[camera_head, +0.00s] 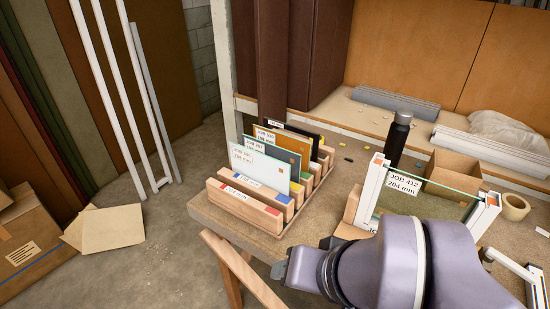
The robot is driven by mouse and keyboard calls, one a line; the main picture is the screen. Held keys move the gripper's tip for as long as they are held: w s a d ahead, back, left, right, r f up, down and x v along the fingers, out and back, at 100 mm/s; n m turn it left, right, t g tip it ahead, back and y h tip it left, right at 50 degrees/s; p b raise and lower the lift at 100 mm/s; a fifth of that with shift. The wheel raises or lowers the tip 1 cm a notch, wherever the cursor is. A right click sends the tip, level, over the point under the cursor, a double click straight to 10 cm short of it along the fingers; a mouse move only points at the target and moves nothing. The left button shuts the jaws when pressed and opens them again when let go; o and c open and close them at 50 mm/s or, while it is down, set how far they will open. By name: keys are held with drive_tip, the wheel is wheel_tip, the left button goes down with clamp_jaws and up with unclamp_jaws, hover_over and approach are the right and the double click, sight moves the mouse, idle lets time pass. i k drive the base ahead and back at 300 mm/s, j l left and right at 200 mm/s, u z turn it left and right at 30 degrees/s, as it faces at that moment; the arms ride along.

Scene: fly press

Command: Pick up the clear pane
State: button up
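A wooden rack (246,207) at the table's front left holds several upright panes with printed job labels. Its foremost pane (268,171) is pale with a light green edge; I cannot tell if it is clear or frosted. Orange-brown and black panes stand behind it. To the right, a see-through pane (430,196) with a green top edge stands upright between white frame posts, labelled JOB 412, 204 mm; my arm hides its lower part. My gripper (280,271) is at the bottom, in front of the rack and apart from it. Its fingers are not clearly seen.
A dark bottle (398,139) stands behind the framed pane, beside an open cardboard box (453,172). A tape roll (514,207) lies at the right. White profiles (120,95) lean at the left. Bare table (335,200) shows between the rack and the frame.

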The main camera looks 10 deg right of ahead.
sight(401, 194)
drive_tip(key=z, duration=1.3)
drive_tip(key=i+j+z, duration=0.2)
drive_tip(key=i+j, duration=0.05)
drive_tip(key=i, duration=0.05)
